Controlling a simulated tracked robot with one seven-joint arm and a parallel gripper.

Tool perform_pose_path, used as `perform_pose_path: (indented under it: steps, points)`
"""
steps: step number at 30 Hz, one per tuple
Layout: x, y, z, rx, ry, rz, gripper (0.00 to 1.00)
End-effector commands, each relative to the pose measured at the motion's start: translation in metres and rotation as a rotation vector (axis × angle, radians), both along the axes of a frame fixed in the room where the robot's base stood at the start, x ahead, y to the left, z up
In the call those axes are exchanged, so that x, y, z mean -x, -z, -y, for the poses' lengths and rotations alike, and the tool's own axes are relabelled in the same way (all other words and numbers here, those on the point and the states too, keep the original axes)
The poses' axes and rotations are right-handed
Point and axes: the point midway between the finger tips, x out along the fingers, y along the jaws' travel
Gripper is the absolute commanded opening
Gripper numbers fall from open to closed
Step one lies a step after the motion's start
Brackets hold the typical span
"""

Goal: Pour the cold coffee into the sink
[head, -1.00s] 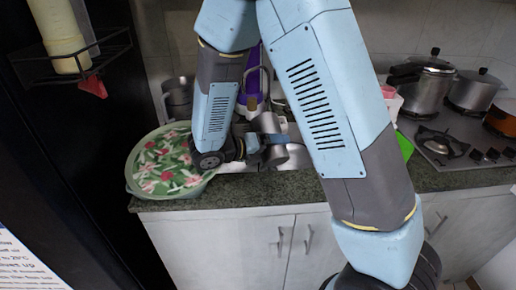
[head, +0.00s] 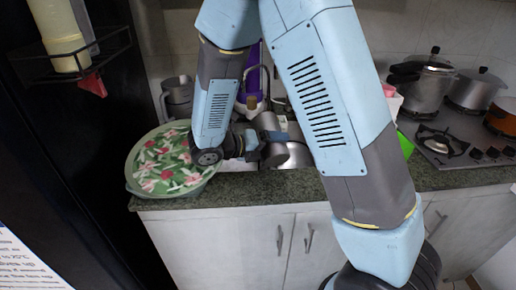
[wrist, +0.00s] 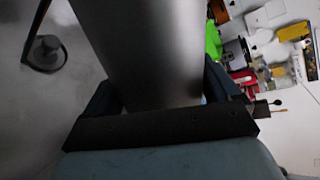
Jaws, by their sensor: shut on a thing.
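My gripper (head: 262,150) is at the end of my arm, over the sink (head: 300,155) area in the counter. It is shut on a grey metal cup (head: 268,122), which looks tilted in the head view. In the wrist view the smooth cup (wrist: 150,50) fills the space between the two fingers (wrist: 160,105). The cup's inside and the coffee are hidden, and I cannot see any liquid flowing. My arm hides much of the sink.
A green patterned basin (head: 165,165) stands at the counter's left end. A metal jug (head: 178,92) and a purple bottle (head: 252,85) are behind my arm. A curved tap (head: 262,78) rises at the back. Pots (head: 425,80) and a stove (head: 450,145) are at right.

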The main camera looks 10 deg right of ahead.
Motion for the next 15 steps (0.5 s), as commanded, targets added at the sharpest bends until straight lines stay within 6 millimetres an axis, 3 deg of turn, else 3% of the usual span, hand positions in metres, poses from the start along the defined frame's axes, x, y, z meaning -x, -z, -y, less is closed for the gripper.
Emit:
perform_pose_path:
  steps: [15]
  points:
    - [-0.0003, -0.0004, -0.0002, 0.009, 0.0, -0.044, 0.37]
